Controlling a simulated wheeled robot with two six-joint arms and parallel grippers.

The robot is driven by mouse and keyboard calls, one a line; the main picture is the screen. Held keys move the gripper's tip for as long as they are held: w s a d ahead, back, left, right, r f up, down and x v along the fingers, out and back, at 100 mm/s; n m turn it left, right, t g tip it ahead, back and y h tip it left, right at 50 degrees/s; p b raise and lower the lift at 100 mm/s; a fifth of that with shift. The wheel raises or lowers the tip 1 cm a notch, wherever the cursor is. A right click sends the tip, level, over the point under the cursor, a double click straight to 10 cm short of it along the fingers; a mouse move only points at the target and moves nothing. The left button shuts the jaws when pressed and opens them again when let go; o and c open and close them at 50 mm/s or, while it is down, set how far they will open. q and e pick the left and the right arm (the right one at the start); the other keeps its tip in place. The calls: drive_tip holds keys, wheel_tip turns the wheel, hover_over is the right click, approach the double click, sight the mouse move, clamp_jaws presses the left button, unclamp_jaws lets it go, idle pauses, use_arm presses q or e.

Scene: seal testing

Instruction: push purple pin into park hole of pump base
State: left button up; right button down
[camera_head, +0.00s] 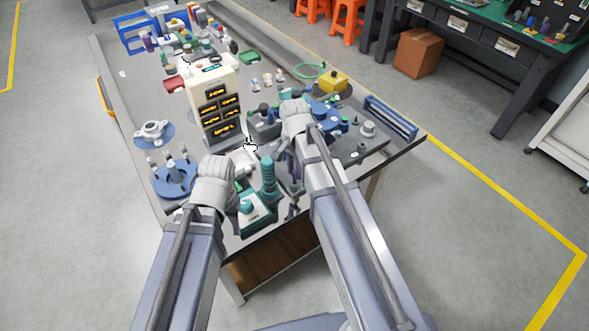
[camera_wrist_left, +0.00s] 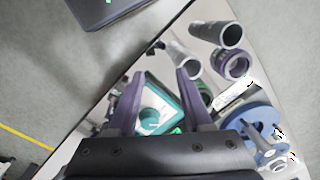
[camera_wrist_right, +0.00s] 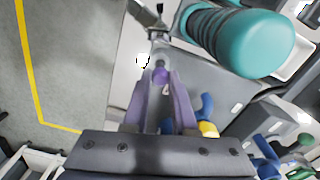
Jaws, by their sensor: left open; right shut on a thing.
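In the right wrist view my right gripper (camera_wrist_right: 160,88) is shut on the purple pin (camera_wrist_right: 160,74). Its rounded purple end shows between the fingertips; the rest is hidden. Just beyond it is a grey metal part (camera_wrist_right: 157,38); I cannot tell whether this is the pump base, whether the pin touches it, or where the park hole is. In the head view this gripper (camera_head: 293,165) is beside a teal ribbed cylinder (camera_head: 268,172). In the left wrist view my left gripper (camera_wrist_left: 160,80) is open and empty, with a teal-rimmed box (camera_wrist_left: 163,98) seen between its fingers.
The teal cylinder (camera_wrist_right: 240,42) stands close to my right gripper. A blue round fixture (camera_head: 173,180) is at the left of the table, and a beige drawer tower (camera_head: 208,85) stands behind. Grey tubes (camera_wrist_left: 225,35) and a purple ring (camera_wrist_left: 232,66) lie near my left gripper.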

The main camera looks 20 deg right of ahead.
drive_tip(key=shift+f, duration=0.1)
drive_tip(key=shift+f+b, duration=0.6)
drive_tip(key=shift+b, duration=0.1)
drive_tip(key=shift+f, duration=0.1)
idle(0.4)
drive_tip(key=c, duration=0.6)
unclamp_jaws()
drive_tip(key=shift+c, duration=0.2)
drive_tip(key=shift+r+p, duration=2.4)
drive_tip(key=shift+r, duration=0.15)
